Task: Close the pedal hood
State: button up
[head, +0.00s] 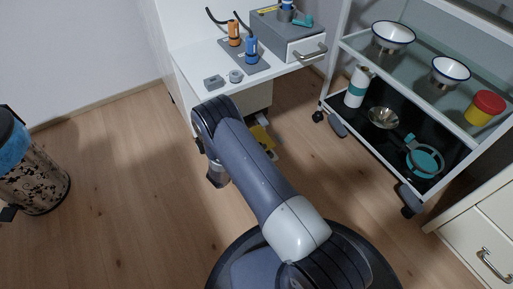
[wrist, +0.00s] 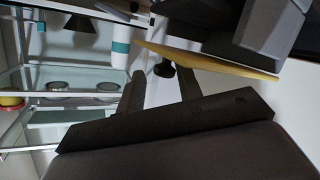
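A thin yellow plate, apparently the pedal hood (head: 262,139), shows low near the floor under the white table, partly hidden by my arm. In the wrist view, which looks upside down, the yellow plate (wrist: 208,58) is seen nearly edge-on and slanted, alongside a dark grey body (wrist: 262,22) that looks like the pedal. I cannot tell its hinge or exact opening angle. My gripper (wrist: 158,82) has its two dark fingers apart with nothing between them; the plate lies just beyond the fingertips, and contact is unclear.
The white table (head: 190,72) holds a grey drawer box (head: 288,35) and orange and blue tools. A wheeled cart (head: 330,108) with bowls and a bottle stands to the right, close to the pedal. A patterned bin (head: 38,175) stands far left.

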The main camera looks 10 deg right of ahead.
jog(key=p+v, duration=0.3)
jog(key=v, duration=0.7)
jog(key=shift+s+a, duration=0.25)
jog(key=shift+a, duration=0.1)
jog(key=b+x, duration=0.2)
jog(key=x, duration=0.5)
jog(key=shift+f, duration=0.2)
jog(key=shift+s, duration=0.1)
